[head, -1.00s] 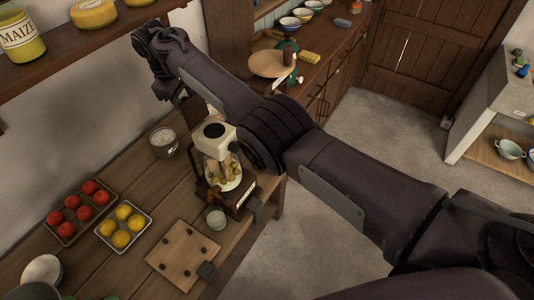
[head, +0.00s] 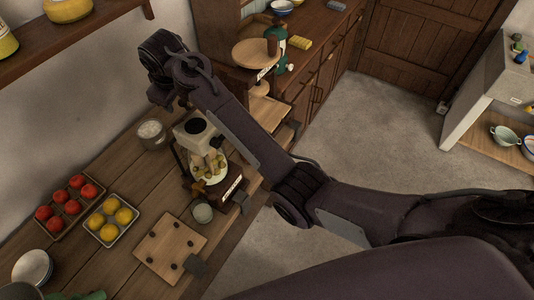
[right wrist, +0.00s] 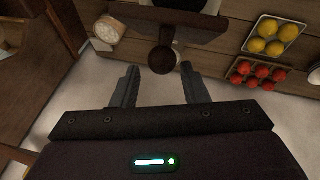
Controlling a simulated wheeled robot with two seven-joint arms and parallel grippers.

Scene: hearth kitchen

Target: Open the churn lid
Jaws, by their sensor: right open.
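What I take to be the churn (head: 207,165) stands on the wooden counter in the head view, with a cream top, a clear jar with yellowish contents and a dark wooden base. My right arm reaches over from the right. Its gripper (head: 182,103) is above and behind the churn, partly hidden by the wrist. In the right wrist view the right gripper (right wrist: 159,67) is open, its fingers apart. A round dark brown knob (right wrist: 163,60) shows between and beyond the fingertips, near a brown wooden piece (right wrist: 165,22). I cannot tell whether it touches. My left gripper is not in view.
A glass jar of white stuff (head: 152,134) stands behind the churn. A small cup (head: 202,212) and a wooden board (head: 158,247) are in front. Trays of red tomatoes (head: 55,224) and lemons (head: 103,238) stand left. A shelf (head: 95,25) hangs above.

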